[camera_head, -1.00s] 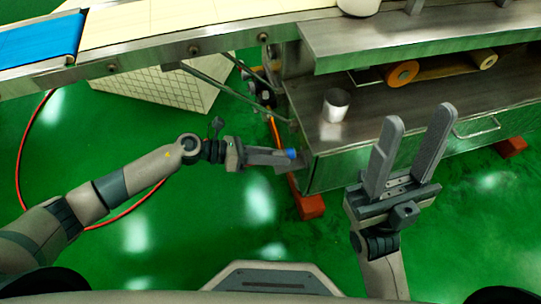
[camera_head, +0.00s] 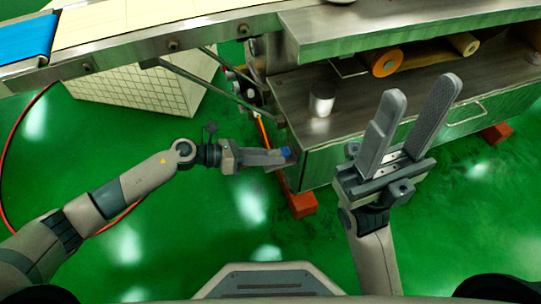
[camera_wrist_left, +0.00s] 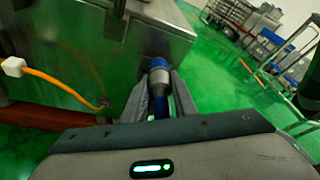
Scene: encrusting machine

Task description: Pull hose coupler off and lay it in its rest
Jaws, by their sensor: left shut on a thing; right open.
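My left gripper (camera_head: 282,157) is shut on the hose coupler (camera_head: 286,152), which shows as a small blue piece at its fingertips beside the left corner of the steel machine cabinet (camera_head: 345,158). In the left wrist view the coupler (camera_wrist_left: 158,72) is a grey and blue cylinder between the two fingers, with a blue part running back toward the palm. The cabinet wall (camera_wrist_left: 120,50) is close by; I cannot tell whether the coupler touches it. My right gripper (camera_head: 423,100) is open and empty in front of the cabinet. I cannot make out the rest.
A metal cup (camera_head: 321,99) stands on the cabinet's lower shelf, near an orange-ended roller (camera_head: 386,61). A conveyor (camera_head: 130,40) runs along the back left. In the left wrist view an orange cable (camera_wrist_left: 62,88) with a white plug hangs at the cabinet. Green floor is clear in front.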

